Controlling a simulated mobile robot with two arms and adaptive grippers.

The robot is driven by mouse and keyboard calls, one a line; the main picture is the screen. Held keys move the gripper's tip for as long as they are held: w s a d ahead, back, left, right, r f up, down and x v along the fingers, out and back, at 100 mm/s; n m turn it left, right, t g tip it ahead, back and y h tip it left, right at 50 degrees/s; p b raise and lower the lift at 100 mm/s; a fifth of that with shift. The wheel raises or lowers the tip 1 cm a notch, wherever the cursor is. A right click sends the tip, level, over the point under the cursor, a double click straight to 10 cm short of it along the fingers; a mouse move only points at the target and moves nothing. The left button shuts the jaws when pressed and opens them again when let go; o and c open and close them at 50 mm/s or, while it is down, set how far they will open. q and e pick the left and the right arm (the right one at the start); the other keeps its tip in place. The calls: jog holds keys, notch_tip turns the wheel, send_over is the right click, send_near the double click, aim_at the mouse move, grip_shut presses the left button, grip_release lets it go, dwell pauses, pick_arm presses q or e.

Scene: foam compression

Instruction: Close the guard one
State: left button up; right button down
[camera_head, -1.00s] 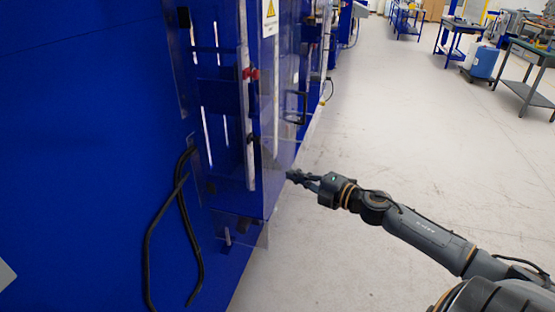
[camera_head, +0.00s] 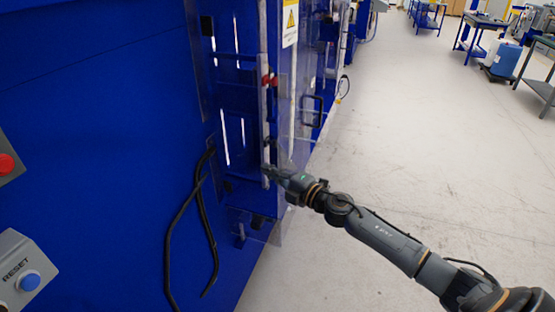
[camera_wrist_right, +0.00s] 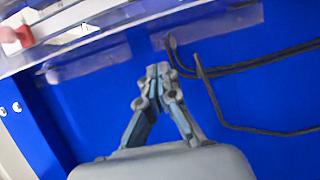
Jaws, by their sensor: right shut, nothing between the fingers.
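The guard is a clear panel with a pale metal upright (camera_head: 264,120), beside the opening in the blue machine. A red part (camera_head: 270,80) sits on the upright. The guard stands out from the machine face; its exact angle is hard to tell. My right gripper (camera_head: 271,174) is shut and empty, at the lower end of the upright. I cannot tell whether it touches the guard. In the right wrist view the closed fingers (camera_wrist_right: 158,74) point at a pale rail (camera_wrist_right: 110,35) and clear strip against blue. My left gripper is out of view.
Black cables (camera_head: 185,215) hang on the blue machine wall (camera_head: 100,130). A reset box with a blue button (camera_head: 29,282) and a red button (camera_head: 5,165) are at the left. The floor (camera_head: 420,150) to the right is clear, with benches far back.

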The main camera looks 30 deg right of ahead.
aim_at(282, 155)
jog(key=shift+w+d, duration=0.4)
jog(key=shift+d, duration=0.2)
jog(key=shift+w+d, duration=0.35)
jog(key=shift+d, duration=0.25)
jog(key=shift+w+d, duration=0.25)
jog(key=shift+d, duration=0.3)
jog(key=shift+w+d, duration=0.15)
jog(key=d+b, duration=0.1)
jog(key=w+d, duration=0.1)
jog(key=shift+w+d+b, duration=0.25)
jog(key=shift+d+b, duration=0.1)
jog(key=shift+b, duration=0.05)
jog(key=shift+r, duration=0.2)
